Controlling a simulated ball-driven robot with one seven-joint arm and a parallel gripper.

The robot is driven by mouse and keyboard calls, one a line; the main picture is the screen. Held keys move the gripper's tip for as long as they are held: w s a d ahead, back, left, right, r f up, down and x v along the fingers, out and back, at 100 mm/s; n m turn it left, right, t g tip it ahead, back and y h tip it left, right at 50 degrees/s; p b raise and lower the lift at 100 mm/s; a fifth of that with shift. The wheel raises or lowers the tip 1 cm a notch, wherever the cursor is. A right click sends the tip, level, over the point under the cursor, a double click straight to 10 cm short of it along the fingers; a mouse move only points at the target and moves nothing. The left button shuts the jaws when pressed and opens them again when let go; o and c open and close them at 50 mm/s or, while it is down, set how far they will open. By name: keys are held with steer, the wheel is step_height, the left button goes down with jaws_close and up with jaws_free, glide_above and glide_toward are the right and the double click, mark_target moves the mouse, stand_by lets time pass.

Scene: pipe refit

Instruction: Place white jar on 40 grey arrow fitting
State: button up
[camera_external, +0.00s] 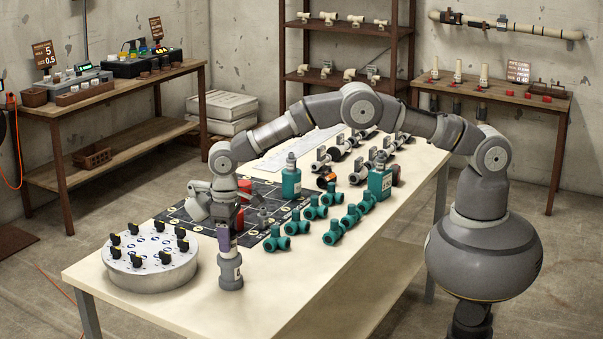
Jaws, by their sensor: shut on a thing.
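My gripper (227,236) points down at the near left of the table, directly over a grey jar-like piece (231,272) with a pale label. It is shut at the top of this piece, which looks upright; I cannot tell whether its base touches the table. A pale, tilted shape (198,203) shows just left of my wrist, partly overlapped; I cannot tell whether it is the white jar. Small grey fittings (264,218) lie on the dark marked board (176,214), right of my gripper. Arrow marks and the number 40 are too small to read.
A round white turntable (150,277) with black-topped pieces stands close left of my gripper. Several teal fittings (277,241), two teal bottles (291,183) and red cylinders (244,187) stand to the right and behind. The table's front (290,300) is clear.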

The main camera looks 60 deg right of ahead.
steer(key=o, duration=1.1)
steer(key=shift+f, duration=0.1)
step_height(320, 180, up, 12)
steer(key=p, duration=0.3)
steer(key=shift+r, duration=0.2)
